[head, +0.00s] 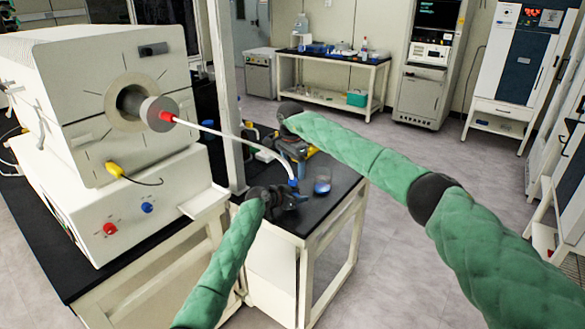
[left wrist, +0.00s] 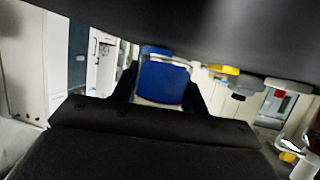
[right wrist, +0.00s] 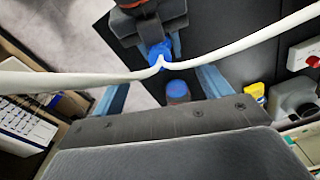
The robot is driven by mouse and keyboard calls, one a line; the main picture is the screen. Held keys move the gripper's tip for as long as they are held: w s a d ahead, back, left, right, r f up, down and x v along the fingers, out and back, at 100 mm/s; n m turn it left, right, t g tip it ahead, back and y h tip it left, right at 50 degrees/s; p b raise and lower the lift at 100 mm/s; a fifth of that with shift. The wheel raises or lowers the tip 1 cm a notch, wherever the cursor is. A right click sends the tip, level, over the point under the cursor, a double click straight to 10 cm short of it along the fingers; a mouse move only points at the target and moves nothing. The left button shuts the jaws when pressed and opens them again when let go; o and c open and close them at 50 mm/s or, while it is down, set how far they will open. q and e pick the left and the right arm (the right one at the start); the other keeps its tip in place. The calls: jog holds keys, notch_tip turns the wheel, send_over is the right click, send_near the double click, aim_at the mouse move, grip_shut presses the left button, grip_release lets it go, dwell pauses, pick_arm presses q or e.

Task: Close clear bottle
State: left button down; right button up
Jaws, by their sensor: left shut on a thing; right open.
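In the left wrist view this blue piece (left wrist: 163,80) fills the space between the fingers. In the right wrist view it (right wrist: 158,52) sits by a thin white tube. My right gripper (head: 298,158) is open, above and behind the left one. Its fingers (right wrist: 163,92) are apart, with a blue round item (right wrist: 177,91) visible beyond them; I cannot tell whether it is the bottle.
The white tube (head: 225,133) runs from the furnace (head: 112,95) at left down to the left gripper, crossing close to the right gripper. The black benchtop (head: 345,178) ends just right of the bottle.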

aim_at(293, 182)
notch_tip(293, 182, up, 12)
jog(key=shift+s+a, duration=0.2)
jog(key=shift+s, duration=0.05)
dwell(0.6)
pick_arm(q)
jog(key=c, duration=0.7)
grip_release()
pick_arm(e)
jog(key=shift+f, duration=0.1)
pick_arm(q)
jog(key=shift+s+a, duration=0.2)
jog(key=shift+a, duration=0.05)
jog(key=b+v, duration=0.2)
jog(key=v, duration=0.5)
jog(key=shift+r, duration=0.1)
pick_arm(e)
jog(key=shift+f, duration=0.9)
